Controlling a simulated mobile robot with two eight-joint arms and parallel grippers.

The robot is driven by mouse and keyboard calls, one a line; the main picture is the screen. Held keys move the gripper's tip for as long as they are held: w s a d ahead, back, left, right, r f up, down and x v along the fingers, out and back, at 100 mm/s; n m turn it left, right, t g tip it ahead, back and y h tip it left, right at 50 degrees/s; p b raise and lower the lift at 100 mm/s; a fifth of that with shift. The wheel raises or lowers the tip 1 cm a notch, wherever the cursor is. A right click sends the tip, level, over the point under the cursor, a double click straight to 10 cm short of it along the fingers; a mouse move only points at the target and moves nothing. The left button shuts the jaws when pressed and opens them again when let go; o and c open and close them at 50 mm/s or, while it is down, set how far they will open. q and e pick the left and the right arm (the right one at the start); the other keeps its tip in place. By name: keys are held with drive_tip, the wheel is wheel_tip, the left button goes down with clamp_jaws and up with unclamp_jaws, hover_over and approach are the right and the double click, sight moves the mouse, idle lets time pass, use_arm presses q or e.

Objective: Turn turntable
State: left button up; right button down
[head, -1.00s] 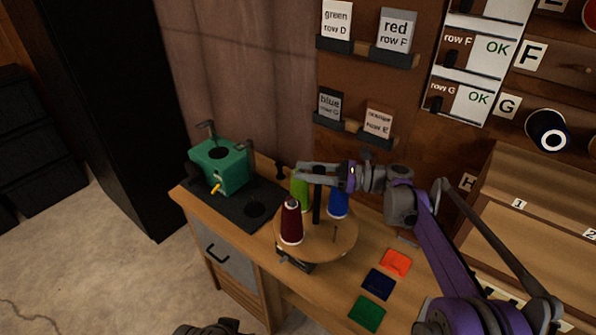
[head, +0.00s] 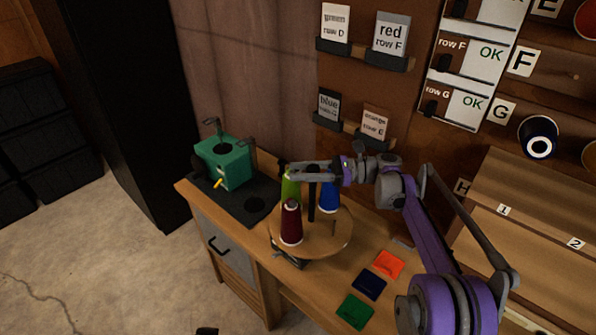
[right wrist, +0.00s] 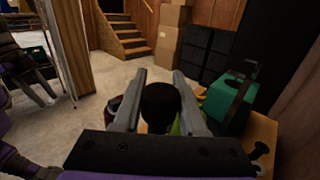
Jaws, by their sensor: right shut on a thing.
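The turntable (head: 318,240) is a round wooden disc on the bench with a black post (head: 311,205) at its middle. A dark red thread cone (head: 291,222) stands at its front left, a green cone (head: 290,188) at its back left and a blue cone (head: 329,198) at its back right. A bare peg stands at the front right. My right gripper (head: 305,170) comes in from the right, above the disc. In the right wrist view its fingers close on the post's dark round top (right wrist: 160,102). Only a small dark piece shows at the head view's bottom edge, unclear.
A green machine (head: 223,162) stands on a dark mat left of the turntable. Orange (head: 389,264), navy (head: 369,284) and green (head: 354,311) squares lie on the bench at the front right. A labelled thread wall rises behind.

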idle(0.3)
drive_tip(key=shift+c, duration=2.3)
unclamp_jaws()
drive_tip(key=d, duration=0.7)
drive_tip(key=shift+w+d, duration=0.25)
drive_tip(key=shift+w, duration=0.05)
